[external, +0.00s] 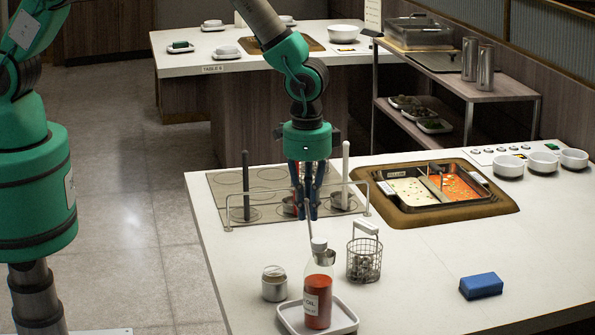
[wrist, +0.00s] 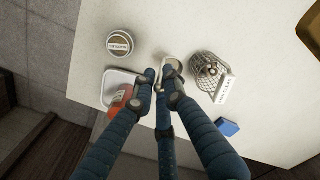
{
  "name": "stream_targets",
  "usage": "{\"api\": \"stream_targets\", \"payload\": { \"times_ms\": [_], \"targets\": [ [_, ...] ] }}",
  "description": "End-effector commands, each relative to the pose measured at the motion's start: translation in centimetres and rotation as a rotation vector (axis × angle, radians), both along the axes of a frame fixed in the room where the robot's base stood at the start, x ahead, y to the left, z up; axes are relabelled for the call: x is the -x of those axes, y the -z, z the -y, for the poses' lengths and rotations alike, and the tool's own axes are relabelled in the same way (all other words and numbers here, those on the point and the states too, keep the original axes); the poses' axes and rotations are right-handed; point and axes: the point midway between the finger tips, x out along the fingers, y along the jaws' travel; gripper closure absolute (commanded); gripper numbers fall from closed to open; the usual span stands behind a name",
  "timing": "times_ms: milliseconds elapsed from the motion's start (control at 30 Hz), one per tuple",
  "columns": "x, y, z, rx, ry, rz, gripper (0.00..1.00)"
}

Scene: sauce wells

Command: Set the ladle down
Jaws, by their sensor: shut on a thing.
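My gripper (external: 308,205) is pointed down above the near counter, in front of the round-well panel (external: 228,185). It is shut on the ladle (external: 310,228), whose thin handle hangs from the fingertips toward the oil bottle. The ladle's small pale bowl end appears just above the bottle top; whether it touches cannot be told. In the wrist view my fingertips (wrist: 162,92) close around the ladle (wrist: 172,68), which is partly hidden by the fingers.
The red oil bottle (external: 318,300) stands on a white tray (external: 346,322). A lidded jar (external: 274,284) is left of it and a wire basket (external: 364,260) right. A blue block (external: 481,286) lies farther right. A two-part soup pot (external: 410,192) sits behind. The counter's right-front is mostly clear.

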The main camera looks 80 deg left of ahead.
Motion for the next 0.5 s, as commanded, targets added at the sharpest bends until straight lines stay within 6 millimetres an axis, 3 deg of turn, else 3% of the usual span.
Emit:
{"api": "stream_targets", "payload": {
  "times_ms": [300, 500],
  "targets": [
    [-3.0, 0.8, 2.4, -0.003, 0.040, 0.002, 1.00],
    [-3.5, 1.0, 2.8, -0.003, 0.048, 0.002, 1.00]
  ]
}}
